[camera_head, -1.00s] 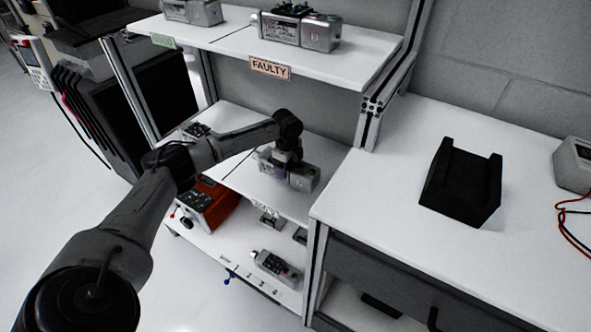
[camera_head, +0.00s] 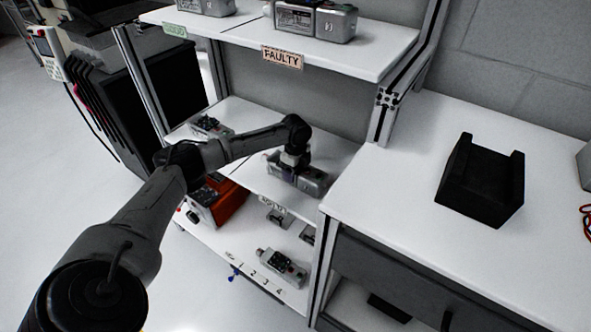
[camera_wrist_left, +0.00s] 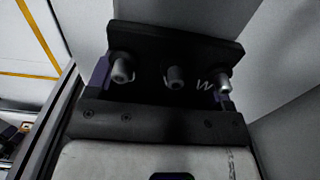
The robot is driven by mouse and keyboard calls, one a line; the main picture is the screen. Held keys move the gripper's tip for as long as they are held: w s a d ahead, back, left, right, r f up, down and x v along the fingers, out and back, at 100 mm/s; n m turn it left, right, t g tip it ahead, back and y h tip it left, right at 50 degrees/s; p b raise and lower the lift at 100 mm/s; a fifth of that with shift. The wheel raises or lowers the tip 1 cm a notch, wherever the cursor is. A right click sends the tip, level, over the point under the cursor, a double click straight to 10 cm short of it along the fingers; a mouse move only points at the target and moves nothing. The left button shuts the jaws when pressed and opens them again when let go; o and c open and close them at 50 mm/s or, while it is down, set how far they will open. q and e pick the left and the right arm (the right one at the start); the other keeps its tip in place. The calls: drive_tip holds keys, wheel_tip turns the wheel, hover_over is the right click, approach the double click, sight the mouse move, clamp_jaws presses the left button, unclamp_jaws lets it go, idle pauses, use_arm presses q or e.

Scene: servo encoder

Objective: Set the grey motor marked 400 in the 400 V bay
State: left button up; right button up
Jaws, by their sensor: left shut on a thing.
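A grey motor (camera_head: 313,183) is on or just above the middle shelf (camera_head: 345,160) of the rack, toward its right side. My left gripper (camera_head: 294,162) comes down on it from above and is shut on it. The gripper's fingertips are mostly hidden in the head view. In the left wrist view the pale motor body (camera_wrist_left: 150,160) fills the bottom, with a dark block carrying several round terminals (camera_wrist_left: 175,78) above it. The marking 400 is not legible. A small label on the shelf's front edge (camera_head: 272,206) is too blurred to read. My right gripper is not in view.
The top shelf carries a FAULTY sign (camera_head: 282,57) and grey motors (camera_head: 315,22). An orange-red box (camera_head: 228,200) and another grey unit (camera_head: 282,268) are on the bottom shelf. A black cradle (camera_head: 482,180) stands on the white bench at right. A rack post (camera_head: 384,118) stands beside the middle shelf.

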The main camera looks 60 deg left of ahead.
use_arm(q)
drive_tip(key=shift+r, duration=0.1)
drive_tip(key=o, duration=1.4)
drive_tip(key=shift+f, duration=0.2)
drive_tip(key=o, duration=0.4)
drive_tip(key=shift+a, duration=0.1)
drive_tip(key=shift+o, duration=0.2)
wheel_tip(320, 180, up, 11)
drive_tip(key=p, duration=0.6)
drive_tip(key=shift+r, duration=0.65)
